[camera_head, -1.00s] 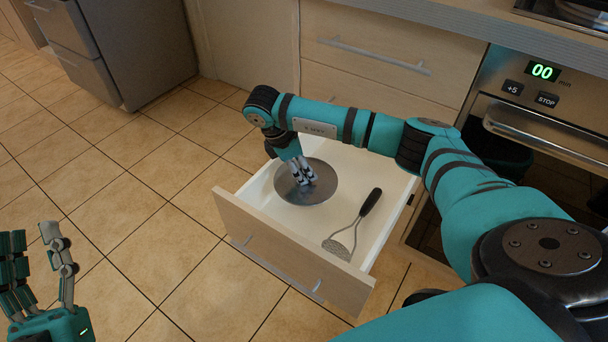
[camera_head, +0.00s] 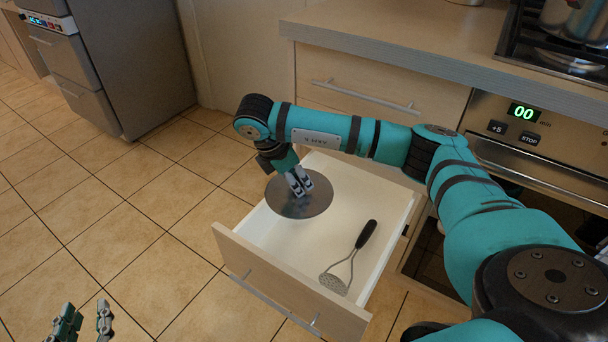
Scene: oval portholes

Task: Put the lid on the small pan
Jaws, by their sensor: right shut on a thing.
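The lid (camera_head: 302,205) is a round, flat grey metal disc over the left part of the open drawer. My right gripper (camera_head: 299,183) is shut on the lid at its middle from above. The lid overlaps the drawer's left wall in the picture and seems raised a little. My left gripper (camera_head: 84,322) is at the bottom left, over the floor, with its fingers apart and empty. On the stove at the top right stand metal cookware pieces: a pot (camera_head: 578,20) and a low, shallow pan (camera_head: 570,62), partly cut off by the picture's edge.
The open drawer (camera_head: 290,292) also holds a masher (camera_head: 350,260) with a black handle. Above it is a wooden counter (camera_head: 400,45), mostly clear. An oven (camera_head: 545,130) showing 00 is under the stove. A grey fridge-like cabinet (camera_head: 110,60) stands at the left; tiled floor lies open.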

